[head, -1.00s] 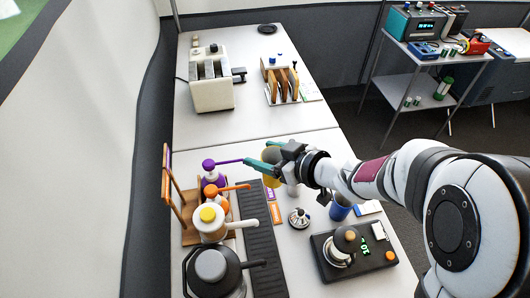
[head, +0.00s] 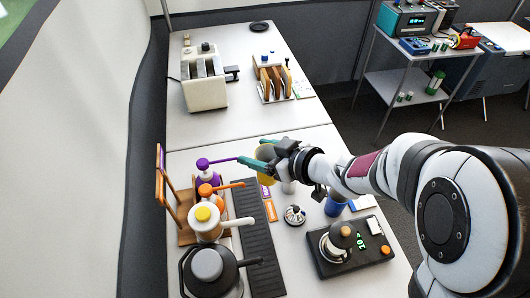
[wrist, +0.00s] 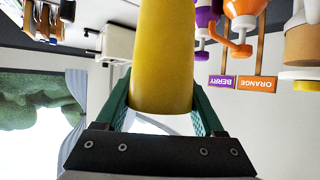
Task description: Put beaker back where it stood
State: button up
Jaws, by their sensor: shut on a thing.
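My gripper (head: 259,153) is over the table, to the right of the purple pump bottle. Its green fingers are shut on a yellow beaker (head: 266,178), partly hidden behind the gripper in the head view. In the wrist view the beaker (wrist: 163,60) fills the space between the two fingers (wrist: 163,118). Its bottom and the gap to the table below cannot be made out.
Purple (head: 207,180), orange (head: 207,198) and yellow-topped (head: 206,225) pump bottles stand left of a dark ribbed mat (head: 257,245). A blue cup (head: 336,204) and a black scale (head: 350,250) are at right. A toaster (head: 205,88) and toast rack (head: 272,82) stand farther back.

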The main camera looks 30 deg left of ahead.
jog(key=shift+w+d, duration=0.1)
jog(key=w+d+r+m+t+h, duration=0.3)
jog(key=w+d+m, duration=0.1)
jog(key=d, duration=0.8)
jog(key=w+d+r+m+t+h, duration=0.3)
jog(key=w+d+r+m, duration=0.15)
jog(key=d, duration=0.75)
jog(key=w+d+r+m+t+h, duration=0.3)
jog(key=w+d+m, duration=0.15)
jog(key=d, duration=0.75)
jog(key=a+f+n+g+y, duration=0.3)
jog(key=a+f+n, duration=0.1)
jog(key=a+f, duration=0.4)
jog(key=w+a+f+n+g+y, duration=0.1)
jog(key=a+f+n+g+y, duration=0.2)
jog(key=a+f, duration=0.5)
jog(key=w+a+f+n+g+y, duration=0.1)
jog(key=a+f+n+g+y, duration=0.1)
jog(key=a+f+n, duration=0.3)
jog(key=shift+w+a+f+n+g+y, duration=0.1)
jog(key=shift+a+f+n+g+y, duration=0.05)
jog(key=shift+a+f, duration=0.7)
jog(key=shift+a+f+n+g+y, duration=0.1)
jog(key=shift+a+f+y, duration=0.1)
jog(key=shift+a+f, duration=0.6)
jog(key=shift+w+a+f+n+g+y, duration=0.15)
jog(key=shift+a+f, duration=0.3)
jog(key=shift+a, duration=0.7)
jog(key=shift+s+f, duration=0.1)
jog(key=shift+f, duration=0.25)
